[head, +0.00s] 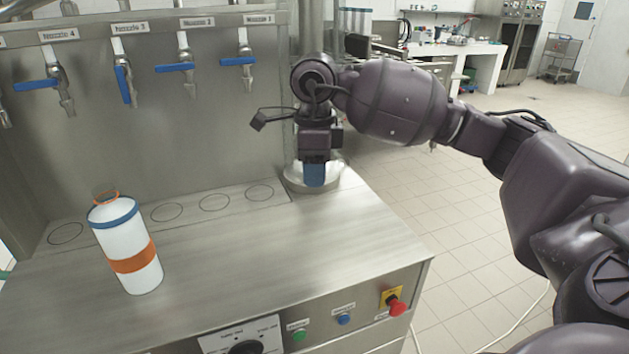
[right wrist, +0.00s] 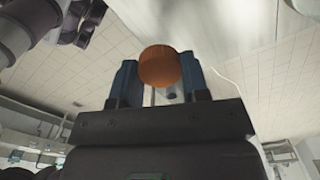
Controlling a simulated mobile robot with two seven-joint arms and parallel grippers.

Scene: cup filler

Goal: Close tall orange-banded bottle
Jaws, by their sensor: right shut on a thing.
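The tall white bottle (head: 115,236) stands upright on the steel counter at the left in the head view. It has a blue ring at its shoulder, a wide orange band, and an orange rim around its neck, which looks open. My right gripper (head: 314,184) points down over the round steel base at the counter's back right corner, well to the right of the bottle. In the right wrist view its blue fingers are shut on a round orange cap (right wrist: 158,66). The cap is hidden in the head view. My left gripper is not in view.
Several blue-handled taps (head: 123,84) hang on the steel back panel. Marked circles (head: 167,212) lie along the counter's back. A red stop button (head: 397,307) and other controls are on the front. The counter between bottle and right gripper is clear.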

